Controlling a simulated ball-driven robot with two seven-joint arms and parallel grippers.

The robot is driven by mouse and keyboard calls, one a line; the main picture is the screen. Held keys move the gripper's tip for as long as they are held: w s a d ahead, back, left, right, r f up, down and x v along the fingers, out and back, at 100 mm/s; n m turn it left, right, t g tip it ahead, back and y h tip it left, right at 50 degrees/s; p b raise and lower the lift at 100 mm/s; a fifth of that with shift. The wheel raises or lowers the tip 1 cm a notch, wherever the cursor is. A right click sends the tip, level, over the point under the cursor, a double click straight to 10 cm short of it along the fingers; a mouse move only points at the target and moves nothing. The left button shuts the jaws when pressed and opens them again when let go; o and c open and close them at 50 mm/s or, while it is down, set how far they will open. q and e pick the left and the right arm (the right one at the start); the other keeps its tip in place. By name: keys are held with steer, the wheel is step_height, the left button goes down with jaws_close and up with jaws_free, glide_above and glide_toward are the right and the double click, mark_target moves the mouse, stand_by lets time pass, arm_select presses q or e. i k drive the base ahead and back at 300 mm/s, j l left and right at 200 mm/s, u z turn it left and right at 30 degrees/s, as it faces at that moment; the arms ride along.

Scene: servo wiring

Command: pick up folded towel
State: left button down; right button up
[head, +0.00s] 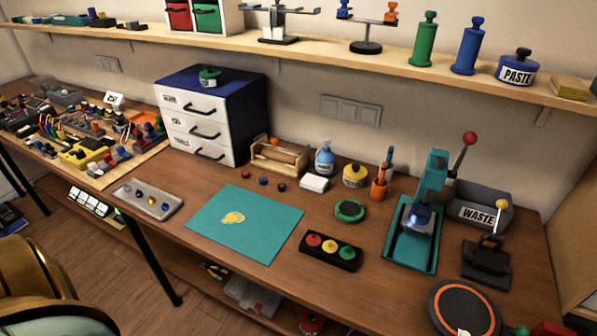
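A small white block-like item (314,183) lies flat near the back of the wooden bench, between the blue-and-white spray bottle and the teal mat; it looks like a folded towel, but it is too small to be certain. Nothing touches it from above. Neither of my grippers shows in the head view, so their openings cannot be seen.
Around it stand a spray bottle (325,160), a yellow jar (355,176), a wooden roll holder (279,156) and small balls (262,181). The teal mat (270,215) with a yellow smear lies in front. A green press (425,215) stands right. A shelf (300,52) overhangs behind.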

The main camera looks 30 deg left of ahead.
mark_target(316, 184)
steer(key=u, duration=0.95)
